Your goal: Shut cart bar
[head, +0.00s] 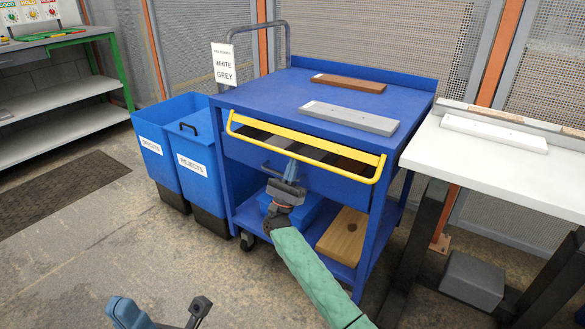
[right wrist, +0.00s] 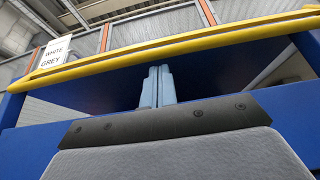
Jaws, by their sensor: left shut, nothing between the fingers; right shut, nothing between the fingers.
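The blue cart (head: 290,92) stands in the middle of the head view. Its yellow bar (head: 300,158) runs along the front edge, standing out from the top of an open drawer-like slot (head: 335,160). The bar also crosses the top of the right wrist view (right wrist: 130,57). My right gripper (head: 291,170) is shut and empty, fingers pointing up just below the bar at the cart's front. Its fingers show in the right wrist view (right wrist: 158,85); contact with the bar is unclear. My left gripper (head: 124,312) is low at the bottom left, shut, away from the cart and partly cut off.
A brown board (head: 349,83) and a grey board (head: 349,118) lie on the cart top. Blue bins (head: 195,160) stand at left. A white table (head: 500,170) with a white board (head: 494,133) stands close at right. A wooden block (head: 343,237) sits on the lower shelf.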

